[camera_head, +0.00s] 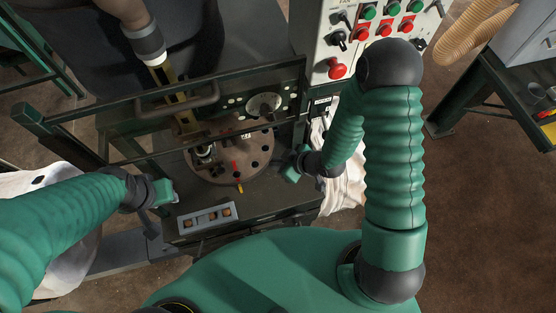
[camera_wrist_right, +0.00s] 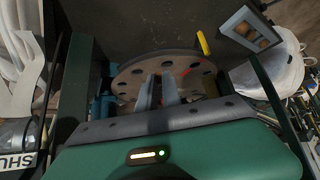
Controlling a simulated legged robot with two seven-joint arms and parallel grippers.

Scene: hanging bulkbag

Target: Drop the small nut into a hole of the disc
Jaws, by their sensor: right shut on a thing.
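The disc (camera_head: 248,173) is a brown round plate with several holes around its rim. It also shows in the right wrist view (camera_wrist_right: 130,78), beyond the fingers. My right gripper (camera_head: 291,167) is at the disc's right side. In the right wrist view its two fingers (camera_wrist_right: 158,90) stand close together in front of the disc. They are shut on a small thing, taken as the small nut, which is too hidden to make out. My left gripper (camera_head: 168,192) is left of the disc, near the table's front left. Its fingertips are too small to tell open from shut.
A grey tray (camera_head: 206,227) with brownish pieces lies in front of the disc; it also shows in the wrist view (camera_wrist_right: 236,19). A dark rail frame (camera_head: 75,115) crosses above the table. A control panel (camera_head: 318,58) with buttons stands at the back right.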

